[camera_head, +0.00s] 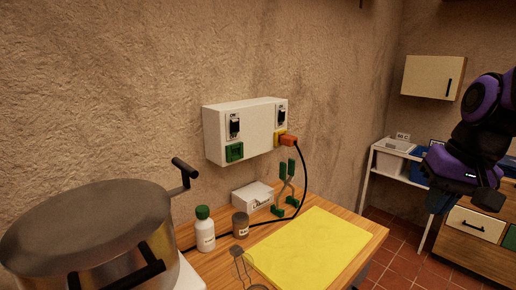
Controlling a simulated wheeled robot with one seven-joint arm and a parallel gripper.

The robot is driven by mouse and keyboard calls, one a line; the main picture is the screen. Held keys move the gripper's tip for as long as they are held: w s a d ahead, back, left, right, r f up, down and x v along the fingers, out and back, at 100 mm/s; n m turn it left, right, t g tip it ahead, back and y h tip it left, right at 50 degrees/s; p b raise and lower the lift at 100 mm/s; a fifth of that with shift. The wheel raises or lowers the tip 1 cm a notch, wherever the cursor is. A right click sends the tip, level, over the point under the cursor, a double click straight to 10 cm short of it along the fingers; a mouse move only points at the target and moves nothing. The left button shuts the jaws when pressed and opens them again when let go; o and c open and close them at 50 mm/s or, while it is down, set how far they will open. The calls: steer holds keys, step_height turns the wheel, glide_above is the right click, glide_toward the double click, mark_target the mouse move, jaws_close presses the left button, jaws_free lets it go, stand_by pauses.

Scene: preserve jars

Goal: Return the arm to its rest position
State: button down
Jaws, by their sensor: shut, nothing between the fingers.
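My purple and black arm is at the right edge, folded, in front of the shelf and drawer unit. My gripper (440,198) is at its lower end, dark and small in the picture. It is shut and holds nothing. It hangs in the air, to the right of the wooden worktop (374,236) and apart from it. The exact outline of its fingertips is hard to make out against the dark background.
A big metal pot (90,235) stands at left. A white switch box (245,130) with an orange plug (288,141) is on the wall. The worktop bears a yellow mat (310,245), green-capped bottle (205,232), brown jar (240,225) and green-handled tongs (285,188). The mat is bare.

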steer(key=s+r+n+t+h, duration=0.1)
steer(key=s+r+n+t, duration=0.1)
steer(key=s, duration=0.6)
step_height(320, 180, up, 2)
steer(key=shift+s+a+r+n+t+h, duration=0.2)
steer(key=shift+s+n+t+h, duration=0.15)
steer(key=shift+t, duration=0.35)
